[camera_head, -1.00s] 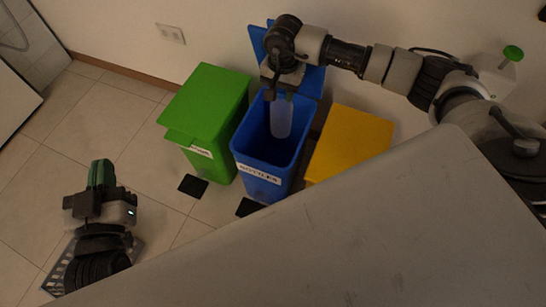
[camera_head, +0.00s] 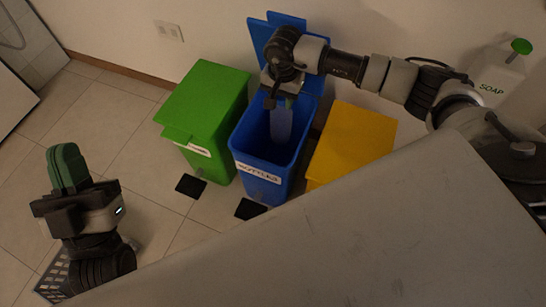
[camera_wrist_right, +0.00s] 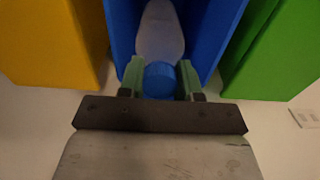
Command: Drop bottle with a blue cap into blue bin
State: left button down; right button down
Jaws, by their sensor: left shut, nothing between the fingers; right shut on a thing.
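The blue bin (camera_head: 265,155) stands open, its lid (camera_head: 310,78) tilted up against the wall. My right gripper (camera_head: 279,97) is above the bin's opening and shut on the bottle (camera_head: 281,120). The bottle is pale and translucent, hangs roughly upright, and its lower part is inside the bin's mouth. In the right wrist view the blue cap (camera_wrist_right: 160,80) sits between the green fingers (camera_wrist_right: 160,79), with the bottle body (camera_wrist_right: 160,32) pointing into the bin. My left gripper (camera_head: 68,168) is shut and empty at the lower left, away from the bins.
A green bin (camera_head: 208,115) stands left of the blue bin and a yellow bin (camera_head: 350,145) right of it, both lidded. A grey surface (camera_head: 380,220) fills the lower right. A soap dispenser (camera_head: 497,75) is on the wall. A basket (camera_head: 50,275) lies lower left.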

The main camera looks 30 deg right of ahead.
jog(key=c, duration=0.7)
grip_release()
jog(key=shift+r, duration=0.25)
notch_tip(320, 180, up, 9)
jog(key=p, duration=0.3)
jog(key=shift+r, duration=0.1)
pick_arm(q)
jog(key=w+f+g+y, duration=0.3)
jog(key=f+g, duration=0.5)
jog(key=shift+a, duration=0.3)
pick_arm(e)
jog(key=shift+r, duration=0.55)
jog(key=shift+s, duration=0.1)
